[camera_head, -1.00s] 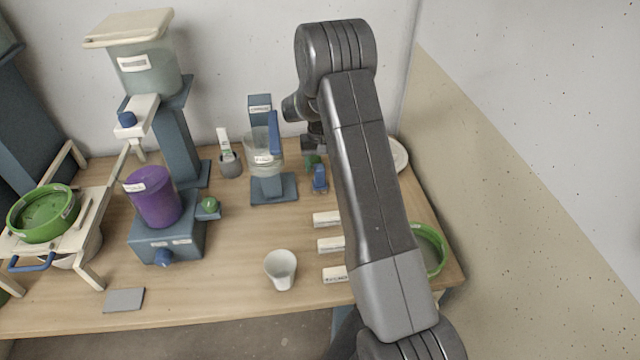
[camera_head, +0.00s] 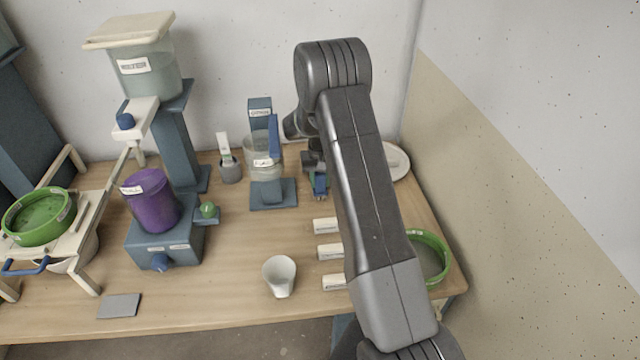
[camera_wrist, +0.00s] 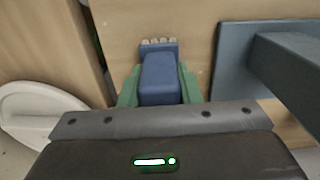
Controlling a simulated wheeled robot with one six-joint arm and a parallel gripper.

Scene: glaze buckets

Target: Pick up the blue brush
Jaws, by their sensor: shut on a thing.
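The blue brush (camera_wrist: 158,80) shows in the wrist view with its pale bristle end pointing to the top of the picture. My gripper (camera_wrist: 159,88) has its green fingers on both sides of the brush and is shut on it. In the head view the blue brush (camera_head: 320,185) shows partly under my gripper (camera_head: 317,170), right of the jug stand. My arm hides part of the gripper there. I cannot tell whether the brush touches the table.
A blue stand (camera_head: 274,194) with a clear jug (camera_head: 262,148) is close on the left. A white plate (camera_head: 397,162) lies right of my arm. White labelled blocks (camera_head: 328,252), a white cup (camera_head: 280,275) and a green-rimmed sieve (camera_head: 440,250) are nearer the front.

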